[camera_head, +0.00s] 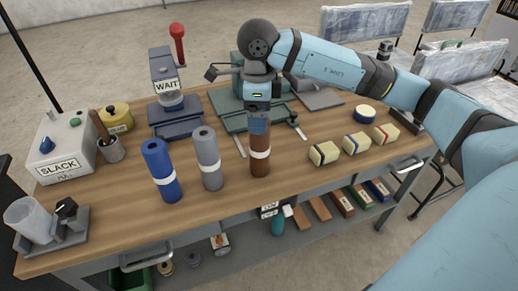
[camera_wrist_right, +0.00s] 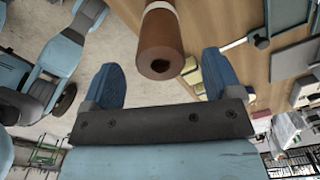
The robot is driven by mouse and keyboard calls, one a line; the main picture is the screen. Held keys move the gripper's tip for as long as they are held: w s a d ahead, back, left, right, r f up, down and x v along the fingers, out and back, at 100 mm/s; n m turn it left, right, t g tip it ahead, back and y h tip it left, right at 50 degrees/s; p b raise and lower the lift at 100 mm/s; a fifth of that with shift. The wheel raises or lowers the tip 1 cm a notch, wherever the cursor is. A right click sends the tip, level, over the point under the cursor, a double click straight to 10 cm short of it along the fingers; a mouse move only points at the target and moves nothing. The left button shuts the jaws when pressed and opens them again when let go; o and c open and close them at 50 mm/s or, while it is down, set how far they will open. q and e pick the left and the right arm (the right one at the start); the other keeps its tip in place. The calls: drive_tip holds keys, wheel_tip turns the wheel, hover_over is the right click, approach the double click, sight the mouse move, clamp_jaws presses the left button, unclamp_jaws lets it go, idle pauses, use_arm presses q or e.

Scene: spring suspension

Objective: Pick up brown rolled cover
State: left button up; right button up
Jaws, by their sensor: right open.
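The brown rolled cover (camera_head: 260,165) stands upright on the wooden table, with a white band around its middle. In the right wrist view, the brown roll (camera_wrist_right: 160,42) shows its round end with a dark hole, between and ahead of the finger lines. My right gripper (camera_head: 258,124) points down at the top of the roll and hides its upper end in the head view. Its two blue fingers (camera_wrist_right: 160,72) are spread apart, one on each side of the roll, with visible gaps. Whether a finger touches it cannot be told. My left gripper is not in view.
A grey roll (camera_head: 207,160) and a blue roll (camera_head: 161,171) stand to the left of the brown one. Several cream blocks with coloured bands (camera_head: 355,144) lie to the right. A green device (camera_head: 238,122) stands behind. The table's front edge is close.

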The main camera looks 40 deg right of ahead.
sight(260, 148)
drive_tip(key=shift+s+d+f+b, duration=0.1)
drive_tip(key=shift+f+b, duration=0.2)
drive_tip(key=shift+f, duration=2.65)
drive_tip(key=c, duration=1.3)
